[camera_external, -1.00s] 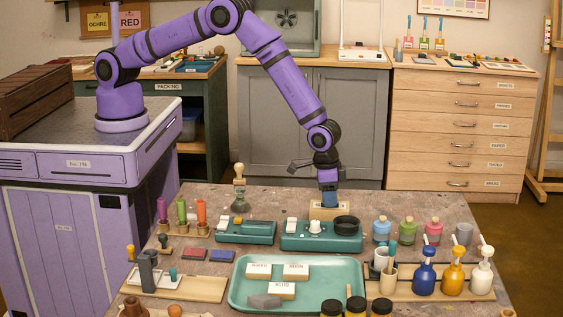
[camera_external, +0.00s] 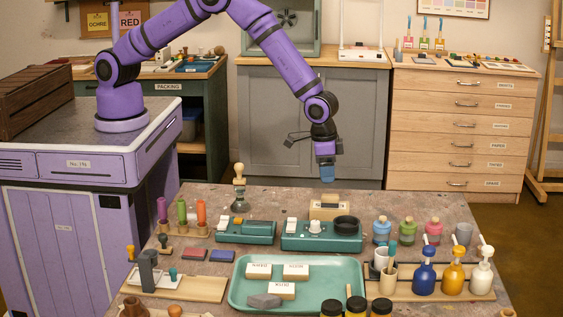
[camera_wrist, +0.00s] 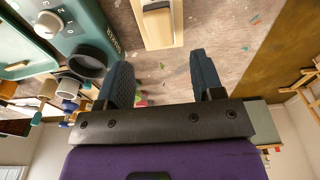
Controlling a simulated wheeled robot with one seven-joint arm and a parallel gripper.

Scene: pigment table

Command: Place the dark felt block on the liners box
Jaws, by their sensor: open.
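My gripper (camera_external: 327,178) is open and empty, in the air above the back of the table; its two dark blue fingers (camera_wrist: 164,82) stand apart in the wrist view. Beyond them is a pale wooden holder (camera_wrist: 152,38) with a dark-topped piece (camera_wrist: 158,6) on or in it. The same holder (camera_external: 316,213) is at the back of the table in the external view. A grey block (camera_external: 264,301) lies in the green tray (camera_external: 239,291) beside white labelled boxes (camera_external: 281,291). I cannot read which is the liners box, nor tell which dark piece is felt.
Teal devices (camera_external: 321,240) with knobs stand just in front of the holder. Paint jars (camera_external: 382,232) and pump bottles (camera_external: 424,275) are on the right. The back right table corner is mostly clear.

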